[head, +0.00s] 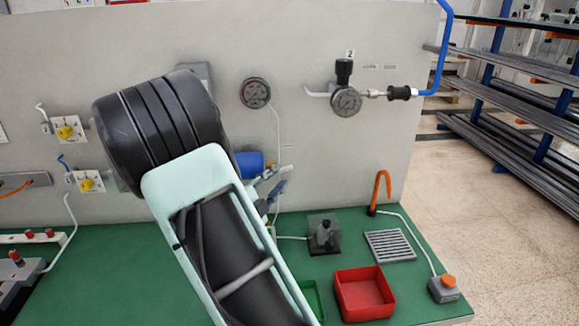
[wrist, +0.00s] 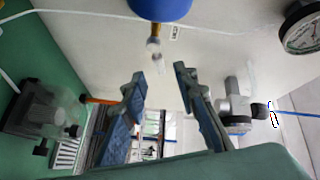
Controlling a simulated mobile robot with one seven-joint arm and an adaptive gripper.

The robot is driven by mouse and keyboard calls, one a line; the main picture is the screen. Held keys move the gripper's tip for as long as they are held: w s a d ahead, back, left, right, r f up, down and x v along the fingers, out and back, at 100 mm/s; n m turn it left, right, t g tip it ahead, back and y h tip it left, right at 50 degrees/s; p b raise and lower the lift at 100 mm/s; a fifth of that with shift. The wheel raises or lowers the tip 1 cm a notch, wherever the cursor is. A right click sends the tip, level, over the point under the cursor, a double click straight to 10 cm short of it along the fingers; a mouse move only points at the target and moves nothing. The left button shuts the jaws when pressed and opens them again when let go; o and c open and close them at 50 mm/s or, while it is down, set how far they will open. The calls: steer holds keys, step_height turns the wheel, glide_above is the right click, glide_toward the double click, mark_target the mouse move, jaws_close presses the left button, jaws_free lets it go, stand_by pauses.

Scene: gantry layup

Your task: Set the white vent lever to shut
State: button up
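A blue cylinder (wrist: 160,8) on the wall panel shows at the top of the wrist view, with a short brass stem and a small whitish piece (wrist: 155,55) on it. This piece looks like the white vent lever, but its setting cannot be told. My gripper (wrist: 158,80) is open and empty, with the whitish piece lying in the picture near the gap between its fingertips, apparently untouched. In the head view the blue cylinder (head: 250,164) is partly behind my arm, my gripper (head: 277,180) is just to its right, and the lever cannot be made out.
Gauges (head: 255,93) and a valve with a black knob (head: 344,72) are on the panel above and right. On the green bench (head: 130,275) stand a clear-covered switch (head: 323,235), a grate (head: 390,245), a red bin (head: 363,293) and an orange-button box (head: 444,288).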

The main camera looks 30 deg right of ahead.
mark_target(286, 170)
steer(key=p+x, duration=0.1)
steer(key=x, duration=0.5)
steer(key=shift+d, duration=0.15)
steer(key=shift+c, duration=0.3)
jaws_close()
